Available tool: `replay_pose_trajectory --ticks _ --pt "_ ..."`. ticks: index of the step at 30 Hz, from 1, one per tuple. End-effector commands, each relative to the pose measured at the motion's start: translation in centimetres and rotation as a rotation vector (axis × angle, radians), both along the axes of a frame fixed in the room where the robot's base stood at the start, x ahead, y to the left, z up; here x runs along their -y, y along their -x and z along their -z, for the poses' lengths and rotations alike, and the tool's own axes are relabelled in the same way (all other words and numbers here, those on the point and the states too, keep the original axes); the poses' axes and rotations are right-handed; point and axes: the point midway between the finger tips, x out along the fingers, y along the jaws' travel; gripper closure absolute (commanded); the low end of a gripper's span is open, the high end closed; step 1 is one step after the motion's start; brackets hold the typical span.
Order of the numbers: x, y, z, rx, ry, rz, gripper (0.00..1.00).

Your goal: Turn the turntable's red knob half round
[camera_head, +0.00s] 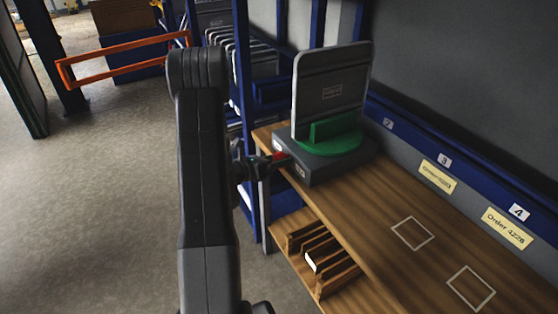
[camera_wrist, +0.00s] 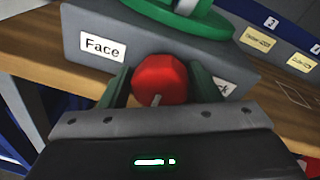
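The turntable is a grey box (camera_head: 322,164) with a green round top (camera_head: 338,143), standing at the far end of the wooden bench. An upright grey sign panel (camera_head: 330,92) stands in a green holder on it. The red knob (camera_wrist: 160,80) is on the box's front, with a white mark at its lower edge. It also shows small in the head view (camera_head: 281,156). My gripper (camera_wrist: 160,84) has one finger on each side of the knob, close against it, and appears shut on it. The label "Face" (camera_wrist: 101,47) is left of the knob; the right label is mostly hidden, showing "ck".
The wooden bench (camera_head: 385,205) is clear right of the turntable, with white outlined squares on it. A slotted wooden rack (camera_head: 322,258) is below its front edge. Blue shelving uprights (camera_head: 243,100) stand behind my arm. An orange frame (camera_head: 120,68) is at the far left.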

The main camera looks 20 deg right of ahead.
Motion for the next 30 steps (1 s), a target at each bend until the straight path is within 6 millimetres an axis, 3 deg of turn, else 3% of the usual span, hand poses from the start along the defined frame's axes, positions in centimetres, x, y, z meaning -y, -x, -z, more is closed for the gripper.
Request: replay_pose_trajectory --ticks 11,30 --pt "-0.6 0.1 0.0 0.0 0.0 -0.001 0.44" --pt "-11.1 1.3 -1.2 0.001 0.0 -0.003 0.44"
